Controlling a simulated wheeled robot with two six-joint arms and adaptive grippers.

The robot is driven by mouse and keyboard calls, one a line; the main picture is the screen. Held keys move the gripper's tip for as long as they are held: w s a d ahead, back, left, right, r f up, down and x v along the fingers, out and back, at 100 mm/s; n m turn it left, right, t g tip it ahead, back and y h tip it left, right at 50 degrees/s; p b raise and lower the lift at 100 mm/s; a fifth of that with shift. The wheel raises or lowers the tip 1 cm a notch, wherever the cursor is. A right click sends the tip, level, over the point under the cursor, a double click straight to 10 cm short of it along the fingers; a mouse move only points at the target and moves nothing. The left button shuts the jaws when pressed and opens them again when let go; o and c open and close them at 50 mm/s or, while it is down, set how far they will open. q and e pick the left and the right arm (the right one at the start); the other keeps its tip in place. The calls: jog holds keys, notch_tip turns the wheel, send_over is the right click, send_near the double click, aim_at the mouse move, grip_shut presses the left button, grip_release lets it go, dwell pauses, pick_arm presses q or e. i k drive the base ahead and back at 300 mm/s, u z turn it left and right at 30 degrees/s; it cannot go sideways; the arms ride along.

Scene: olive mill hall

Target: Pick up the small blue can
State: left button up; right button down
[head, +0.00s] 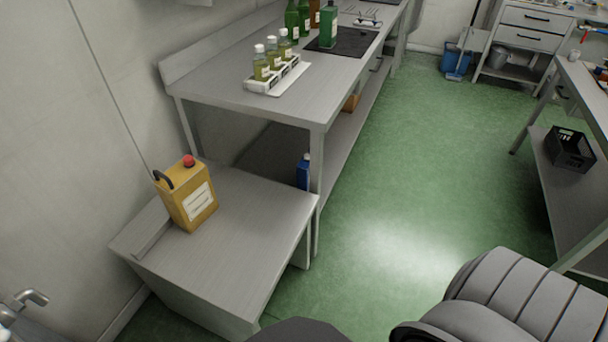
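The small blue can (303,172) stands upright on the lower shelf of the long steel bench, close to the bench's near front leg. It has a blue body and a light cap. Its base is hidden behind the edge of the low grey table in front of it.
A yellow canister (188,195) with a red cap stands on the low table (230,255). On the long bench (225,85) are a white bottle rack (262,88) and several green bottles. A black crate (570,150) is at right. The green floor (430,170) between is clear.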

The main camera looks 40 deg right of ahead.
aim_at(303, 166)
jog(key=z, duration=0.9)
jog(key=k, duration=1.2)
jog(key=z, duration=1.35)
jog(key=i, duration=4.3)
jog(key=u, duration=0.75)
jog(key=i, duration=1)
jog(key=u, duration=1.6)
jog(key=i, duration=0.9)
jog(key=u, duration=1.05)
jog(key=i, duration=0.25)
jog(key=u, duration=0.15)
